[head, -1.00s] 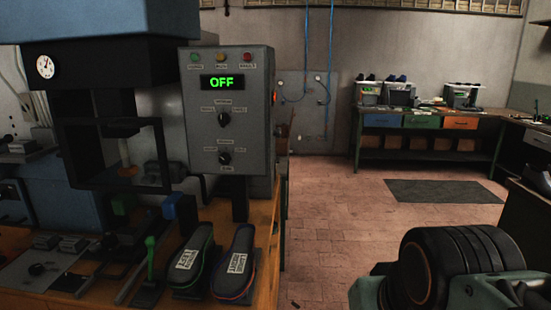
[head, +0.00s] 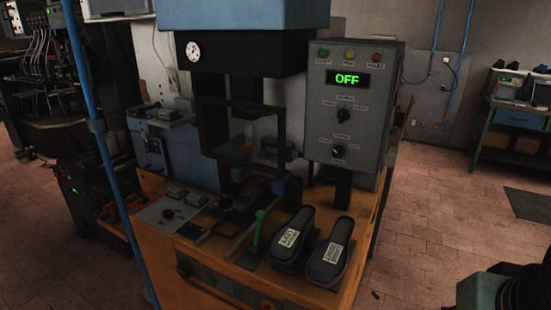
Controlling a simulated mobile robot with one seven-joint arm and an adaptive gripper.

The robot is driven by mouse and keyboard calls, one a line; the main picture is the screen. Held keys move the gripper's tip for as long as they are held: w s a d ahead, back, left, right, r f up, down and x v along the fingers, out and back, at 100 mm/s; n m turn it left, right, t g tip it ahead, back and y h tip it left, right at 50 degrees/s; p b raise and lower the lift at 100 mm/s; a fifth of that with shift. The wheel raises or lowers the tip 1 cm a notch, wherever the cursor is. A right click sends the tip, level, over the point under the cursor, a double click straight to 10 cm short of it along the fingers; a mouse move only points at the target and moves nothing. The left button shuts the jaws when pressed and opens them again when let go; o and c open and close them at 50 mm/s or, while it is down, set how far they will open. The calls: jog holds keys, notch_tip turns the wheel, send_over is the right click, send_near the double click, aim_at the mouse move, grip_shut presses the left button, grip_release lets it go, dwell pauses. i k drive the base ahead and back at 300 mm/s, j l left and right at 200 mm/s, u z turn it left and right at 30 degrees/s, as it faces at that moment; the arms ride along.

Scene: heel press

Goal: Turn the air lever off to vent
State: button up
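The heel press (head: 245,40) stands on a wooden bench, with a round gauge (head: 194,51) on its dark upper body. A lever with a green handle (head: 259,228) stands nearly upright at the bench front, left of the shoe lasts. No label on it is readable, so I cannot tell if it is the air lever. The control box (head: 352,110) display reads OFF in green. My gripper is not in view; only part of my arm shows at the lower right.
Two black shoe lasts (head: 291,240) with white labels lie at the bench front right. The front panel (head: 240,290) below carries buttons. Another machine (head: 45,100) stands at the far left. The tiled floor (head: 440,210) right of the bench is clear.

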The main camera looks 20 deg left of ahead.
aim_at(129, 181)
jog(key=u, duration=1.95)
jog(key=i+j, duration=0.25)
jog(key=j, duration=0.2)
jog(key=i+j, duration=0.25)
jog(key=j, duration=0.15)
jog(key=i+j+u, duration=0.1)
jog(key=i+j, duration=0.15)
jog(key=j, duration=0.2)
jog(key=i+j, duration=0.25)
jog(key=j, duration=0.15)
jog(key=i+j+u, duration=0.1)
jog(key=i, duration=0.35)
jog(key=i+j, duration=0.15)
jog(key=i, duration=0.35)
jog(key=i+l+u, duration=0.1)
jog(key=i+l, duration=0.4)
